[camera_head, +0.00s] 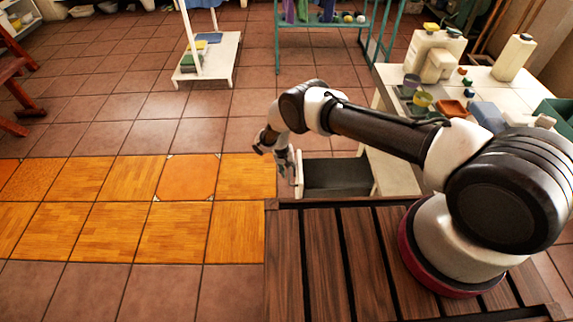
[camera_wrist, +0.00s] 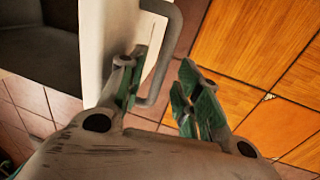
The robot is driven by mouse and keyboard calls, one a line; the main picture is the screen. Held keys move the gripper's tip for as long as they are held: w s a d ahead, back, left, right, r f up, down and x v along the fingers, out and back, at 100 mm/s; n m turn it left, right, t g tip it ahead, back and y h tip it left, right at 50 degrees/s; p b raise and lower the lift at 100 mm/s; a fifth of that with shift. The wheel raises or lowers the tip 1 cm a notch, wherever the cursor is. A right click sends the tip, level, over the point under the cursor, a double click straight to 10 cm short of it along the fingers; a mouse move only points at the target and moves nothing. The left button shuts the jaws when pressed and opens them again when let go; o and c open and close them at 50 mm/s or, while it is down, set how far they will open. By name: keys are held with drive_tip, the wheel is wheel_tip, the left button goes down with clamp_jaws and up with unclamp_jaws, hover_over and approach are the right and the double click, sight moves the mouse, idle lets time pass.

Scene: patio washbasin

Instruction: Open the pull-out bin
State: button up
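The pull-out bin (camera_head: 337,176) stands out from the white counter, with its dark inside showing from above. Its pale front panel (camera_head: 299,174) faces left, towards my gripper (camera_head: 287,165). In the wrist view the front panel (camera_wrist: 92,45) and part of the dark inside (camera_wrist: 40,55) show at upper left. A grey bar handle (camera_wrist: 170,50) is on the panel. My gripper (camera_wrist: 160,90) is open, its green-padded fingers apart. The left finger is by the panel and handle's lower end; the right finger is on the handle's outer side. I cannot tell whether either touches the handle.
The white counter (camera_head: 390,105) at right carries jugs, cups and a blue container (camera_head: 487,117). A slatted wooden surface (camera_head: 340,260) lies in front. Tiled floor (camera_head: 130,215) to the left is clear. A white low stand (camera_head: 215,60) is further back.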

wheel_tip(320, 180, up, 11)
drive_tip(key=a, duration=0.2)
idle(0.3)
